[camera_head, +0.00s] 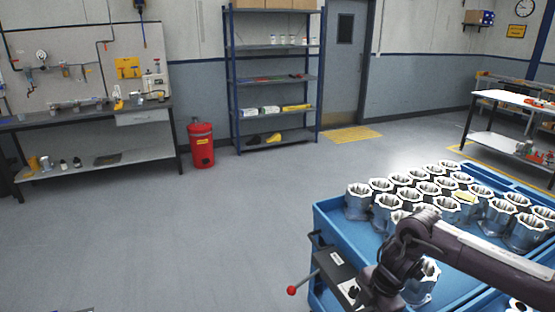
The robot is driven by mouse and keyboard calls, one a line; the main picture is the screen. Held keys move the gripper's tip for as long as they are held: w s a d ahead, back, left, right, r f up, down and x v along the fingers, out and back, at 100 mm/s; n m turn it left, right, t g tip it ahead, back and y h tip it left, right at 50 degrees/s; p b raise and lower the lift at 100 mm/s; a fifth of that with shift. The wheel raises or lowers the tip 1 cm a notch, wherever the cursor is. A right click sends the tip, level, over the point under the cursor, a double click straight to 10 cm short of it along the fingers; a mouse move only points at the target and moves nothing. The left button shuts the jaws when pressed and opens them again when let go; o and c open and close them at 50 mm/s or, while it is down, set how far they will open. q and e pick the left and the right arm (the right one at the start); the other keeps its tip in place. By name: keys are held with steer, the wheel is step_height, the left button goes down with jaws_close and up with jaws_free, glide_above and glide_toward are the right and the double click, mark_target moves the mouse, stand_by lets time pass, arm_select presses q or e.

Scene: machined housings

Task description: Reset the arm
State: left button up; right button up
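My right arm (480,258) comes in from the right, over the blue cart, and bends down near the cart's front left corner. The wrist end (378,288) is dark and low in the picture. Its fingers cannot be made out, so I cannot tell whether the gripper is open or shut. A metal housing (424,284) shows partly behind and beside the arm; I cannot tell if they touch. My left gripper is not in view.
The blue cart (326,220) bears several machined housings (388,204) in rows. A dark box (334,266) with a red-knobbed lever (292,290) is at its left side. A red bin (202,146), shelf and workbenches stand at the back. The floor (190,235) at left is clear.

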steer(key=w+a+f+m+t+y, duration=0.3)
steer(key=a+f+m+y, duration=0.25)
steer(key=a+f, duration=0.9)
steer(key=s+d+f+m+t+h, duration=0.1)
steer(key=s+d+f+m, duration=0.1)
steer(key=f, duration=0.4)
steer(key=s+d+f+m+h, duration=0.1)
steer(key=s+d+f+m, duration=0.1)
steer(key=f, duration=0.3)
steer(key=s+d+f+m+h, duration=0.1)
steer(key=s+d+f+m, duration=0.25)
steer(key=s+f, duration=0.5)
steer(key=s+d+f+m+h, duration=0.2)
steer(key=s+d+f+m, duration=0.15)
steer(key=s+f, duration=0.55)
steer(key=s+d+f+m+g+h, duration=0.1)
steer(key=s+d+f+g, duration=0.1)
steer(key=s, duration=1)
steer(key=s+d+f+m+g+h+b, duration=0.1)
steer(key=s+d+f+m+h, duration=0.1)
steer(key=s, duration=1.1)
step_height(320, 180, down, 2)
steer(key=shift+s+d+g, duration=0.15)
steer(key=shift+d+g, duration=0.25)
steer(key=shift+d, duration=0.3)
